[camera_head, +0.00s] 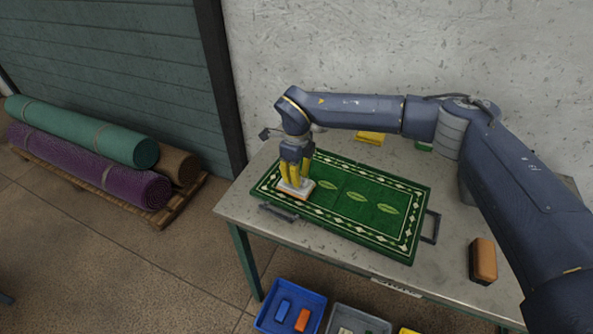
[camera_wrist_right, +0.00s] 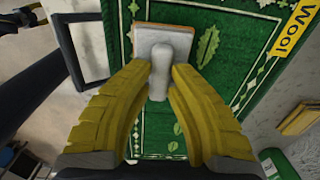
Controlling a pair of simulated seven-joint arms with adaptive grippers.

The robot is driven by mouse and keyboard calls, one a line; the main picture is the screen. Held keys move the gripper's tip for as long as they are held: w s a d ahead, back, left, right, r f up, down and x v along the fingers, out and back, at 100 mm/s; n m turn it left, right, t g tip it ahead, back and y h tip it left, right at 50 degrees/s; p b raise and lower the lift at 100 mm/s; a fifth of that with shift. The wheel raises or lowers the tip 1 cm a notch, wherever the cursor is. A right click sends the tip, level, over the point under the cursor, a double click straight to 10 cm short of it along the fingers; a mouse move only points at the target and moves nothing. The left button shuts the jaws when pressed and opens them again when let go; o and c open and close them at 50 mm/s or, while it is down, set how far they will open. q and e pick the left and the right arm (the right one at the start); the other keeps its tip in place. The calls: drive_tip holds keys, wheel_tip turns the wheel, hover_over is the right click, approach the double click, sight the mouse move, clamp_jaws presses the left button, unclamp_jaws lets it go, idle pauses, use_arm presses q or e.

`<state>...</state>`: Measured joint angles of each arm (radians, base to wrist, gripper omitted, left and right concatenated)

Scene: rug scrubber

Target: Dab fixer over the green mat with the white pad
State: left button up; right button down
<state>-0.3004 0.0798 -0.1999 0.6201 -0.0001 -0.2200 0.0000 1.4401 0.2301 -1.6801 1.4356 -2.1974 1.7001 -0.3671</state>
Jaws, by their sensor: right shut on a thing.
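The green mat (camera_head: 350,210) with a white diamond border and pale leaf shapes lies on the table; it also shows in the right wrist view (camera_wrist_right: 222,70). My right gripper (camera_head: 296,178), with yellow fingers, is shut on the grey handle of the white pad (camera_head: 303,190). The pad, with an orange-brown edge, is over the left end of the mat, near its front edge. In the right wrist view, the pad (camera_wrist_right: 150,48) is beyond the fingertips (camera_wrist_right: 160,75). I cannot tell whether its underside touches the mat.
A brown block-like brush (camera_head: 483,259) stands at the table's right. Dark handles (camera_head: 431,227) stick out beside the mat. A blue bin (camera_head: 262,320) and a grey bin stand below the front edge. Rolled rugs (camera_head: 85,132) lie at left.

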drive_tip(key=shift+f, duration=0.8)
idle(0.9)
drive_tip(key=shift+r, duration=2.3)
